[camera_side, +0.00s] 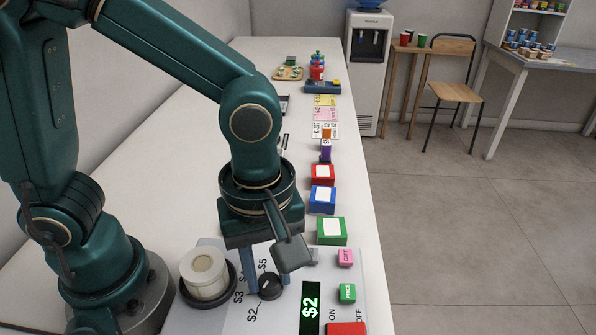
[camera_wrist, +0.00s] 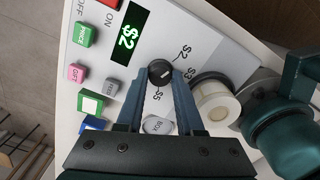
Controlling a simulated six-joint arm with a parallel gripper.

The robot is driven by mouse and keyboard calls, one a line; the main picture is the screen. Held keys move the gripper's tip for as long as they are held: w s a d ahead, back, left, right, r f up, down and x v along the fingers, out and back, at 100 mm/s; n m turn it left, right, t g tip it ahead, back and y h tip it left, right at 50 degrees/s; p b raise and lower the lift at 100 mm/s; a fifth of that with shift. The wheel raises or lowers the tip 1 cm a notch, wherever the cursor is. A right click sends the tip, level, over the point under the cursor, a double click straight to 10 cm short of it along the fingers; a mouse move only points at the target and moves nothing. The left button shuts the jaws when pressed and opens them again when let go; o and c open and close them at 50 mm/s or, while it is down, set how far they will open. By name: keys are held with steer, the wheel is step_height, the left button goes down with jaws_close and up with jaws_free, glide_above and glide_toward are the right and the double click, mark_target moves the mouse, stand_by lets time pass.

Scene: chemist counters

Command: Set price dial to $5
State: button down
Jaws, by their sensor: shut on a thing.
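The price dial is a round black knob (camera_wrist: 160,72) with a pale line on its top, and in the side view the knob (camera_side: 269,287) sits on the light grey panel (camera_wrist: 209,38). Labels $2, $3 and $5 are printed around it. The lit green display (camera_side: 310,307) reads $2, and it shows as $2 in the wrist view (camera_wrist: 128,36) too. My gripper (camera_side: 268,280) points down over the panel. Its two fingers (camera_wrist: 160,82) are shut on the dial, one on each side. The fingers hide part of the printed scale.
Pink GIFT (camera_side: 345,257) and green PRICE (camera_side: 347,293) buttons and a red switch (camera_side: 346,328) sit right of the dial. A cream roll in a dark holder (camera_side: 205,275) stands close to the left. Green, blue and red boxes (camera_side: 332,231) line the counter's right edge beyond.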

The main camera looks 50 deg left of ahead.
steer(key=shift+m, duration=0.3)
steer(key=m, duration=1.2)
steer(key=shift+m, duration=0.4)
steer(key=m, duration=0.3)
steer(key=shift+m, duration=0.3)
steer(key=m, duration=0.3)
steer(key=shift+m, duration=0.3)
steer(key=m, duration=0.6)
steer(key=shift+m, duration=0.3)
steer(key=c, duration=0.5)
jaws_free()
steer(key=shift+c, duration=0.2)
